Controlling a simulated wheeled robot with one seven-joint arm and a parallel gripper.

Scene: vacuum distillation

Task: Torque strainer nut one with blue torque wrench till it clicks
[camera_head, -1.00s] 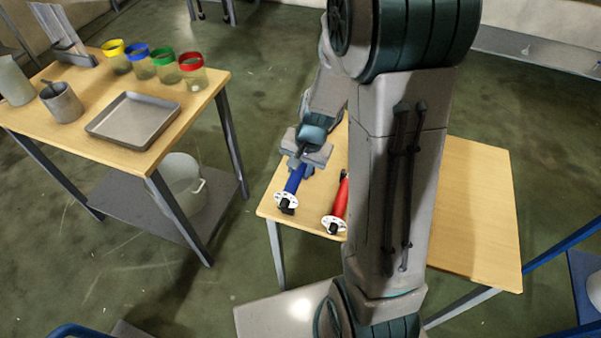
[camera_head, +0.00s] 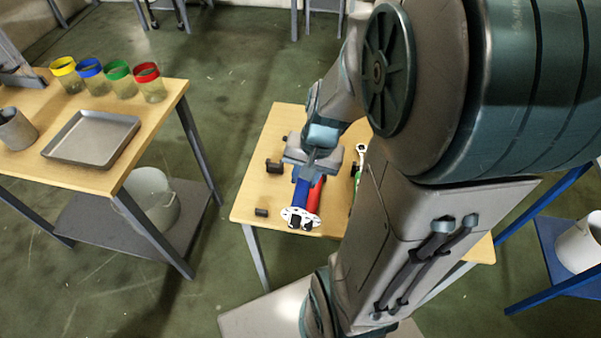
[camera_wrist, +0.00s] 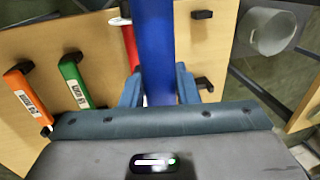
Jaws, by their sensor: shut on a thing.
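My gripper (camera_head: 313,160) is shut on the blue torque wrench (camera_head: 300,197), holding it above the table. In the wrist view, the wrench's blue handle (camera_wrist: 157,45) runs up between the fingers (camera_wrist: 158,92) and out of the top of the picture. Strainer nut one is not in view.
Two black holders (camera_head: 274,166) (camera_head: 262,212) stand empty on the wooden table (camera_head: 250,190). Green (camera_wrist: 75,80) and orange (camera_wrist: 27,95) wrenches lie beyond the red one. A second table at left bears a metal tray (camera_head: 92,138) and several colour-rimmed jars (camera_head: 120,80).

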